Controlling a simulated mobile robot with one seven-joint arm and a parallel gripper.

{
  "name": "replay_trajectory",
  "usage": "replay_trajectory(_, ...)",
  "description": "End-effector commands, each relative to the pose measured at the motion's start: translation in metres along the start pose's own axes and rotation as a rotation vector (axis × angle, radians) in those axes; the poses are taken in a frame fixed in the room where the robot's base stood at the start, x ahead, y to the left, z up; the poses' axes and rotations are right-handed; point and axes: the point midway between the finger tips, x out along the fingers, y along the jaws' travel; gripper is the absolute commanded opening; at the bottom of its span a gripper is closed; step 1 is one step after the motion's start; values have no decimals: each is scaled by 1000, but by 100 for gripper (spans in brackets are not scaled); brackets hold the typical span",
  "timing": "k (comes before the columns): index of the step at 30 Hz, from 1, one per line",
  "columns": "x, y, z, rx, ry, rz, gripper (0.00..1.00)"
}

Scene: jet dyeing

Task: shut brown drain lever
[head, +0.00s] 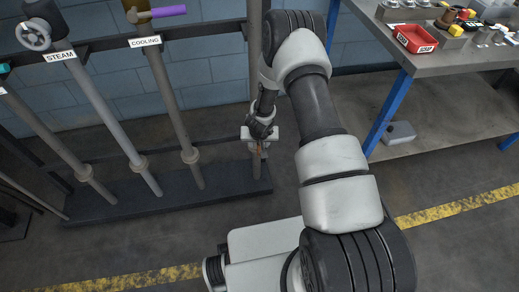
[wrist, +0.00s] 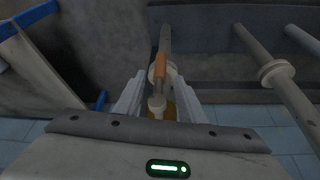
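The drain lever is an orange-brown bar (wrist: 161,62) in the middle of the wrist view. It appears lined up with the grey pipe behind it. A pale round stem end (wrist: 156,103) and a brass-coloured part (wrist: 168,110) show at its near end. My gripper (wrist: 159,80) has its two pale fingers apart, one on each side of the lever. I cannot tell whether either finger touches it. In the head view my gripper (head: 262,147) is low at the rightmost pipe, and only a small orange bit of the lever (head: 264,150) shows; my arm and gripper hide the rest.
Steam (head: 61,57) and cooling (head: 145,42) labels mark the pipes to the left, with a purple lever (head: 168,11) above cooling. The pipes stand on a dark base (head: 225,187). A workbench (head: 455,62) with a red box (head: 415,38) is at right. Floor in front is clear.

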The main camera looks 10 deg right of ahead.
Motion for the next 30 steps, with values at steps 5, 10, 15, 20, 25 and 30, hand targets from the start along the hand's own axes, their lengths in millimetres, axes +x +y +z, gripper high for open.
replay_trajectory(5,37,0,2,-1,-1,0,36)
replay_trajectory(10,55,0,0,-1,0,0,36)
replay_trajectory(15,61,0,0,0,0,0,36)
replay_trajectory(20,61,0,0,0,0,0,36)
replay_trajectory(25,61,0,0,0,0,0,20)
replay_trajectory(30,61,0,0,0,0,0,0)
